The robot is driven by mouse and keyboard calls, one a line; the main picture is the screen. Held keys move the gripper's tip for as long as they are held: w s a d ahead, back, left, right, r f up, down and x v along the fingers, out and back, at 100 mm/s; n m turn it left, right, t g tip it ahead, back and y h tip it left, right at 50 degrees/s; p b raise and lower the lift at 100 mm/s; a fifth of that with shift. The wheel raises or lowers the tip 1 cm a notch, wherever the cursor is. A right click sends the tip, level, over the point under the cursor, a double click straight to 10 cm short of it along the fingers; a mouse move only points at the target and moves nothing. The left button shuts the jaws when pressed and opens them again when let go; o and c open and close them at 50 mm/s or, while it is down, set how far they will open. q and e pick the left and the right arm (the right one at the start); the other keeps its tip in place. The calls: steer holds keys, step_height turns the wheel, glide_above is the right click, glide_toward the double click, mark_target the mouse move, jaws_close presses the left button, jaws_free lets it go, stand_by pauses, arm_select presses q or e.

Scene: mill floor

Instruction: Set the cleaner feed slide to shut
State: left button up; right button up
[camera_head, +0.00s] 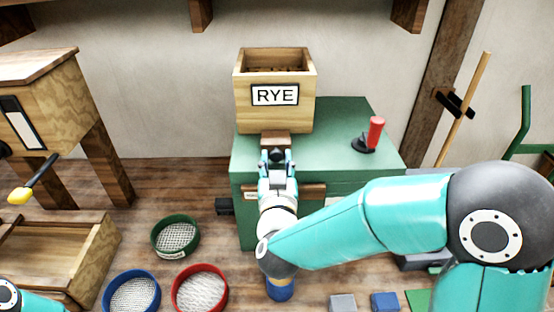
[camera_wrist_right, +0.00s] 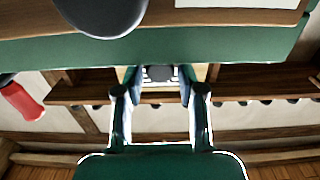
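The cleaner is a green cabinet (camera_head: 345,118) with a wooden hopper (camera_head: 244,92) labelled RYE on top. Below the hopper a small wooden slide (camera_head: 276,138) sticks out at the front; how far it is drawn out is hard to tell. My right gripper (camera_head: 278,158) is right in front of the slide, over the cabinet's front edge. In the right wrist view its two fingers (camera_wrist_right: 160,85) stand apart, one on each side of a dark knob (camera_wrist_right: 160,72). I see no clear grip on it. My left gripper is out of view; only part of that arm shows at bottom left.
A red-handled lever (camera_head: 375,132) stands on the cabinet's right. Green (camera_head: 175,237), blue (camera_head: 132,292) and red (camera_head: 200,289) sieves lie on the floor. A wooden machine (camera_head: 60,112) with a yellow-tipped lever (camera_head: 22,194) is at left. A pole (camera_head: 464,110) leans at right.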

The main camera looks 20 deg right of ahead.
jaws_close()
steer(key=shift+b+x, duration=0.5)
steer(key=shift+x, duration=0.9)
steer(key=shift+o, duration=0.6)
jaws_free()
steer(key=shift+s, duration=0.2)
steer(key=o, duration=0.3)
steer(key=shift+w, duration=0.1)
steer(key=v, duration=1.2)
